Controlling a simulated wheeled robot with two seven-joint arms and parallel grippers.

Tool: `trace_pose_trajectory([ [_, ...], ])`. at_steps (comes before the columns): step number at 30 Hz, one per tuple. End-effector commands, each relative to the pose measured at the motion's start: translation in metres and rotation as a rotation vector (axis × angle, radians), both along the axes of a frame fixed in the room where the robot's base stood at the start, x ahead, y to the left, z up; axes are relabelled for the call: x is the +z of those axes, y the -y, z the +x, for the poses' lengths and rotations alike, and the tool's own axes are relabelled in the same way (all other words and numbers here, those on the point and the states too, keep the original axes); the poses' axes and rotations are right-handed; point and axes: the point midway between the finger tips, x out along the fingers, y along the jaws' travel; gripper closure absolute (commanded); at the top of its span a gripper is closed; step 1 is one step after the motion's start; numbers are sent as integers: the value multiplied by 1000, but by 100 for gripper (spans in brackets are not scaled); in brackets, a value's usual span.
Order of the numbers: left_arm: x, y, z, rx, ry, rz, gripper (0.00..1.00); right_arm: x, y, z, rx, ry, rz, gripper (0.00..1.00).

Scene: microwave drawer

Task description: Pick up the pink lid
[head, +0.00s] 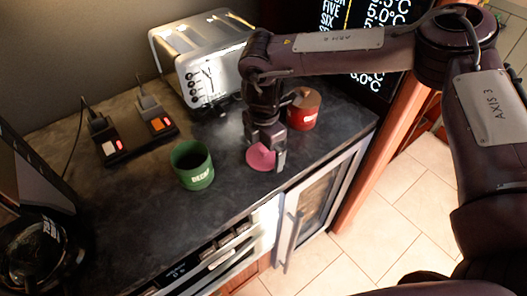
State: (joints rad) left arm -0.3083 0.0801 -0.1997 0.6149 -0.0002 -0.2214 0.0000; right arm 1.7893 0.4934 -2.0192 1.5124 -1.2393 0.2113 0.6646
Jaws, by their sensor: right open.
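The pink lid (259,158) lies on the dark countertop, right of the green mug and close to the counter's front edge. My right gripper (268,162) is directly over the lid, pointing down, and hides part of it. Its jaws are open, with one finger showing at the lid's right side; I cannot tell whether it touches the lid. My left gripper is not in view.
A green mug (192,166) stands left of the lid. A red canister (303,112) with a brown top stands behind right. A silver toaster (205,62) and a power strip (140,138) with plugs are farther back. A drawer appliance (225,258) is below the front edge.

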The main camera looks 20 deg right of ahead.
Motion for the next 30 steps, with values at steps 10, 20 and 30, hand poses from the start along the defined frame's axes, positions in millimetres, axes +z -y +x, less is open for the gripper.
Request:
trace_pose_trajectory([
  [10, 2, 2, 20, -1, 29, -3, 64, -3, 0, 0, 1, 0, 0, 10],
  [20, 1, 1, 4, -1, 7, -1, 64, -3, 0, 0, 1, 1, 0, 39],
  [30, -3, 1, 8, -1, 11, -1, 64, 10, 0, 1, 1, 3, 1, 39],
])
